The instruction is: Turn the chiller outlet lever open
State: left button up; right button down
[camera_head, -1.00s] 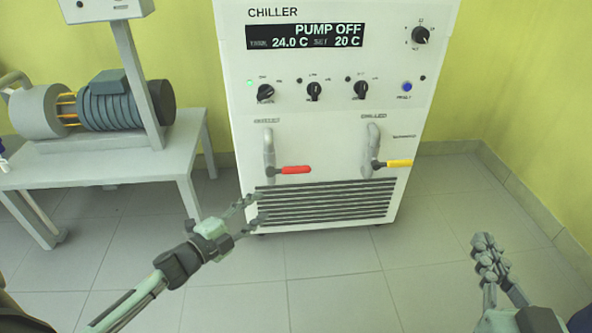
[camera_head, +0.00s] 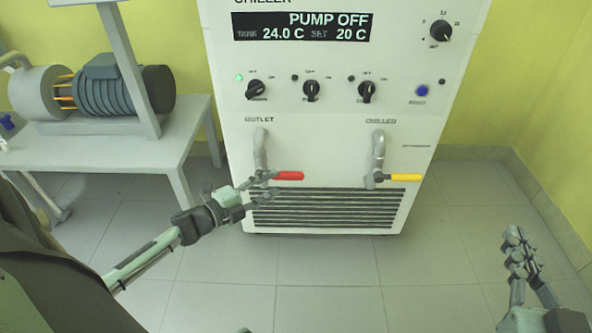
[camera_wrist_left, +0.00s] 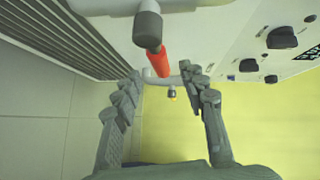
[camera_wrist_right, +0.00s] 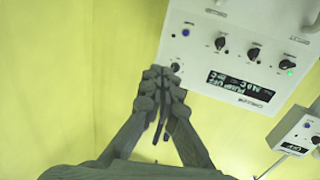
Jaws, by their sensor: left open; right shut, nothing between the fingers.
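The white chiller (camera_head: 330,148) stands ahead, its display reading PUMP OFF. The outlet lever has a red handle (camera_head: 289,176) that points sideways to the right from the left pipe, under the OUTLET label. In the left wrist view the red handle (camera_wrist_left: 158,62) lies ahead of the fingers, near the gap between them. My left gripper (camera_head: 268,186) is open at the outlet pipe, close to the lever's pivot end; I cannot tell whether it touches. My right gripper (camera_head: 514,240) is shut and empty, away to the right of the chiller. It also shows in the right wrist view (camera_wrist_right: 162,80).
A second lever with a yellow handle (camera_head: 405,178) sits on the right pipe. Black knobs (camera_head: 311,90) and a blue button (camera_head: 422,91) are on the panel above. A grey table (camera_head: 95,147) with a motor (camera_head: 115,86) stands at left. The floor in front is clear.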

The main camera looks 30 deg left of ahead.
aim_at(282, 178)
pick_arm(q)
jog(key=x, duration=0.6)
jog(key=shift+w+d+f+b, duration=0.1)
jog(key=shift+w+b, duration=0.2)
jog(key=shift+b, duration=0.05)
pick_arm(e)
jog(key=r, duration=0.1)
jog(key=a+r+t+y, duration=0.1)
jog(key=r, duration=0.1)
jog(key=s+r+t, duration=0.1)
jog(key=shift+a+r, duration=0.15)
jog(key=shift+a, duration=0.2)
pick_arm(q)
jog(key=shift+c, duration=0.6)
grip_shut()
